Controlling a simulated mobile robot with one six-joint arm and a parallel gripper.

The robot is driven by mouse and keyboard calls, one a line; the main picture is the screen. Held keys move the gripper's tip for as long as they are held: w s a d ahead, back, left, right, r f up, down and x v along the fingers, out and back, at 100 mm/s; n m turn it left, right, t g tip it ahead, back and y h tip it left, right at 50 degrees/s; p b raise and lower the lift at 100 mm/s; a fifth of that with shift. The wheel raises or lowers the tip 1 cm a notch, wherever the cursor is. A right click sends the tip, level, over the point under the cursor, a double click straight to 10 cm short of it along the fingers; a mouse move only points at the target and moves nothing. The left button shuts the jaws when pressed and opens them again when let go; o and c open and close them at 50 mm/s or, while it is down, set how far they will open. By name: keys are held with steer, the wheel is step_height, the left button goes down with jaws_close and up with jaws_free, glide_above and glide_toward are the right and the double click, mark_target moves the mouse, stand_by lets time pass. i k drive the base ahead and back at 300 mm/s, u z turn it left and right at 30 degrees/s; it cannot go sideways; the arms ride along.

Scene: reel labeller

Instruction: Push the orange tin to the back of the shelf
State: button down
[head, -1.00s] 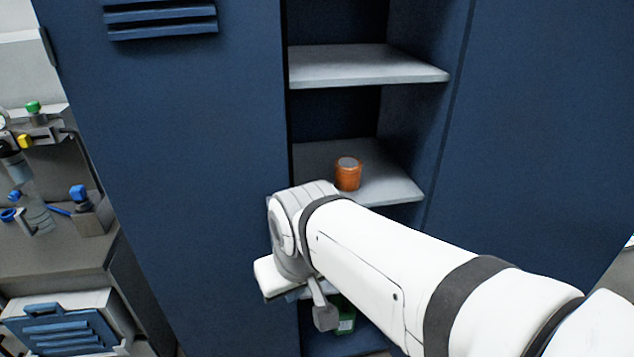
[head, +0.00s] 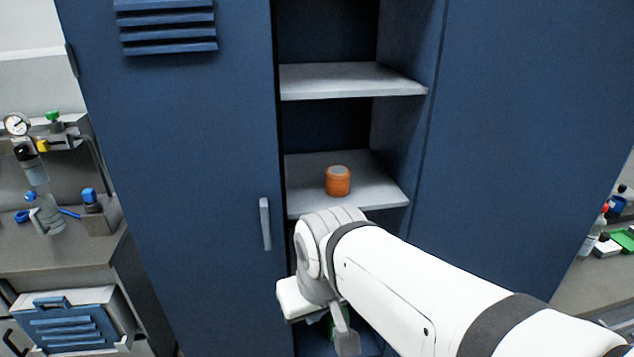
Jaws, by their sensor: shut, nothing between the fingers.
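The orange tin (head: 338,181) stands upright on the middle grey shelf (head: 304,196) of the blue cabinet, with bare shelf around it. Its grey top shows. My gripper (head: 346,342) is only partly visible below my wrist, lower than the tin's shelf and apart from the tin. It is shut and holds nothing. My wrist hides part of the space under the shelf's front edge.
An upper shelf (head: 350,80) is above the tin, and the cabinet's side wall (head: 408,110) bounds it at right. A blue door (head: 180,150) with a handle (head: 265,223) is at left. A cluttered bench (head: 40,250) stands further left.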

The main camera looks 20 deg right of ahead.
mark_target(338, 176)
steer(key=i, duration=0.85)
steer(key=u, duration=0.05)
